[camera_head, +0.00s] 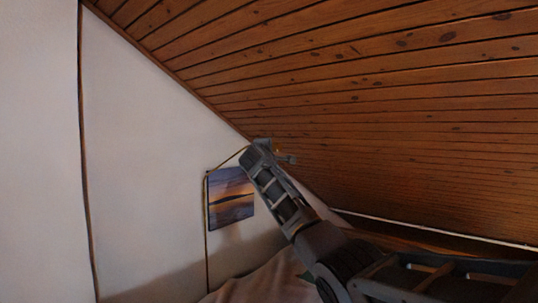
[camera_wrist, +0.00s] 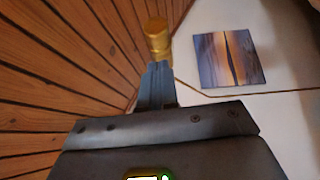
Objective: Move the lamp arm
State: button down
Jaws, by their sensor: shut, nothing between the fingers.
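The lamp is a thin brass stand (camera_head: 206,240) with a slender arm (camera_head: 228,160) angling up to the right. In the head view the arm runs behind my raised gripper (camera_head: 288,159). In the wrist view my gripper (camera_wrist: 156,66) has its fingers together, with nothing between them. The brass lamp head (camera_wrist: 157,40) shows just beyond the fingertips. I cannot tell whether they touch it. The thin lamp arm (camera_wrist: 255,93) runs from near the fingertips to the right edge. The lamp's base is hidden in the head view.
A sloping wooden ceiling (camera_head: 370,90) comes down close to my gripper. A sunset picture (camera_head: 231,197) hangs on the white wall (camera_head: 135,150) behind the lamp. A pale bed-like surface (camera_head: 262,285) lies below. Open air lies left of the lamp stand.

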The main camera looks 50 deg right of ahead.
jog(key=s+a+b, duration=0.1)
jog(key=s+a, duration=0.4)
jog(key=s, duration=0.2)
jog(key=shift+a+f+b, duration=0.25)
jog(key=shift+a+b, duration=0.05)
jog(key=shift+a, duration=0.1)
